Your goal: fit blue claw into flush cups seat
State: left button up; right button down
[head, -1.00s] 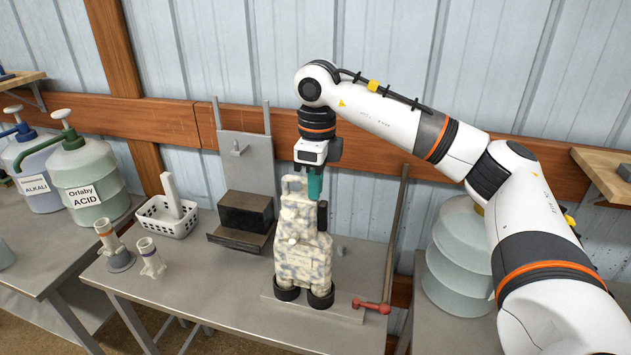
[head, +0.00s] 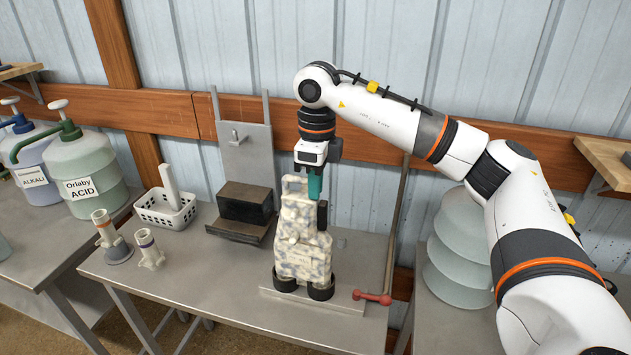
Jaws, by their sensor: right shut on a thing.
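The claw (head: 300,238) is a tall, cream piece speckled blue-grey, with a handle-like loop at its top. It stands upright at the middle of the table, over a flat grey plate (head: 345,304) with black round cups (head: 321,290). Its lower end meets the cups; I cannot tell whether it is fully inside them. My right gripper (head: 308,180) points down from above and is shut on the claw's top. A teal piece shows at its fingers. My left gripper is not in view.
A grey stand with a peg (head: 238,137) and a black block (head: 246,203) stand behind left. A white basket (head: 165,212) and two small tubes (head: 104,226) are farther left. A red-handled rod (head: 372,298) lies right of the plate.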

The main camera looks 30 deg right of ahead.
jog(key=shift+f, duration=0.35)
jog(key=c, duration=1.4)
grip_release()
jog(key=shift+o, duration=0.3)
jog(key=shift+s, duration=0.1)
jog(key=shift+b, duration=0.3)
